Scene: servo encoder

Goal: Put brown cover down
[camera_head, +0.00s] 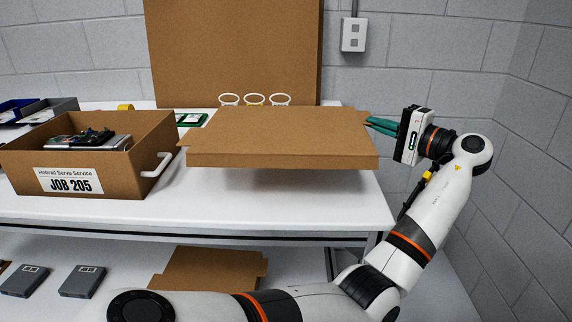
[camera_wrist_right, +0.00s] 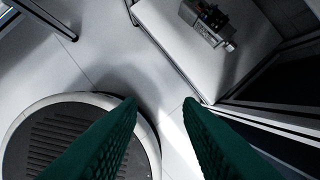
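The brown cover (camera_head: 285,135) is a flat cardboard lid with a front lip and small side tabs. It is roughly level over the right part of the white table, with a shadow beneath its front edge, so it appears raised. My left gripper (camera_head: 382,126) is at the cover's right edge, its green fingers closed on the right tab. What is under the cover is hidden. My right gripper (camera_wrist_right: 160,103) shows in the right wrist view with its green fingers apart and nothing between them, above the floor. It is not in the head view.
An open brown box (camera_head: 100,150) labelled JOB 205 holds dark devices, just left of the cover. Several rings (camera_head: 254,99) stand behind the cover, before a tall brown board (camera_head: 235,50). Bare white table (camera_head: 270,210) lies in front. Another brown panel (camera_head: 210,270) is on the lower shelf.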

